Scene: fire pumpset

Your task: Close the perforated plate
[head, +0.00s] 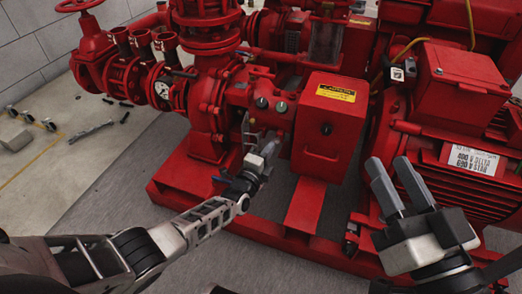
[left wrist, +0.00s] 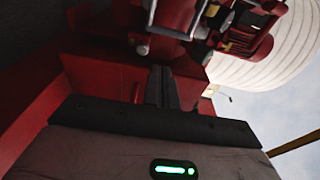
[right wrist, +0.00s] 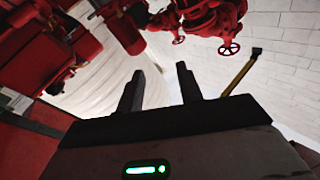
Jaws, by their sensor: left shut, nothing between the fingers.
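My left gripper (head: 270,148) is shut and empty, near the front of the pump, just left of the red control box (head: 327,128). Its fingers show together in the left wrist view (left wrist: 161,85), in front of a dark red surface. I cannot tell whether they touch it. No plate with clear perforations can be made out; the arm and gripper cover part of the pump front. A thin grey metal piece (head: 246,128) stands upright beside the left gripper. My right gripper (head: 392,180) is open and empty in front of the red motor (head: 470,165).
Red pipes and valves (head: 130,70) stand at the back left. The red base frame (head: 300,208) runs along the front of the pumpset. Loose tools (head: 90,131) lie on the floor at the left. A yellow cable (head: 400,52) hangs near the motor.

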